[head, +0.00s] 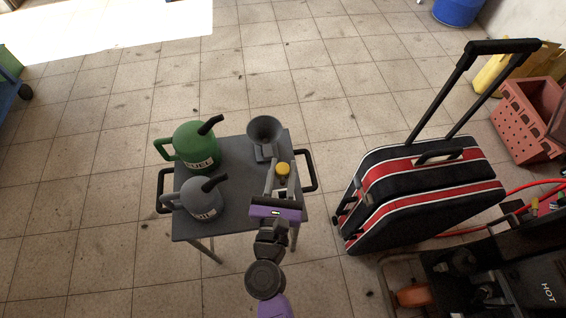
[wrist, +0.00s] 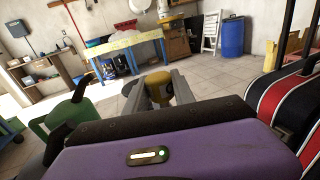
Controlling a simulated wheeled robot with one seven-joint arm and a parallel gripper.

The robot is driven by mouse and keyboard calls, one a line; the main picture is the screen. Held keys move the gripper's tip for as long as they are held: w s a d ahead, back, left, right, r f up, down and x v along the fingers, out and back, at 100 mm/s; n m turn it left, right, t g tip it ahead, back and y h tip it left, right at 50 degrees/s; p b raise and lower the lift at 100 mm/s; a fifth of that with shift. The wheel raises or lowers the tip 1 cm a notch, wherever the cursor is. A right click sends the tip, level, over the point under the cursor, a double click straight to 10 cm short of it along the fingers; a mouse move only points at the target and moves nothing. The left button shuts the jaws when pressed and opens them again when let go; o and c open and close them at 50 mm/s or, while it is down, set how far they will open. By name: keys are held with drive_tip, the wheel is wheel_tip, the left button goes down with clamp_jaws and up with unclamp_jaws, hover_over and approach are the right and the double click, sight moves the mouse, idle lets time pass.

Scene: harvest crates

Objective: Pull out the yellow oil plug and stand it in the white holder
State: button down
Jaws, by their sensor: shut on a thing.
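The yellow oil plug (head: 282,168) is between the fingertips of my gripper (head: 281,175), above the right part of the small grey table (head: 237,217). My gripper is shut on it. In the wrist view the yellow plug (wrist: 157,80) shows between the two grey fingers, with its lower part hidden behind the gripper body. I cannot tell from these views whether its lower end touches anything. I cannot make out the white holder in either view.
A grey funnel (head: 265,130) stands just behind the plug. A green fuel can (head: 190,150) and a grey can (head: 200,200) stand on the table's left side. A black and red suitcase (head: 420,200) is on the floor to the right. The floor behind the table is clear.

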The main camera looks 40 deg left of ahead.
sight(283, 182)
drive_tip(key=shift+d, duration=0.1)
wheel_tip(283, 182, down, 6)
drive_tip(key=b, duration=0.6)
drive_tip(key=shift+r, duration=0.1)
drive_tip(key=shift+f+b, duration=2.25)
drive_tip(key=shift+b, duration=0.05)
idle(1.6)
drive_tip(key=c, duration=1)
unclamp_jaws()
drive_tip(key=shift+o, duration=0.2)
drive_tip(key=v, duration=0.7)
drive_tip(key=shift+s+d, duration=0.2)
drive_tip(key=shift+s, duration=0.15)
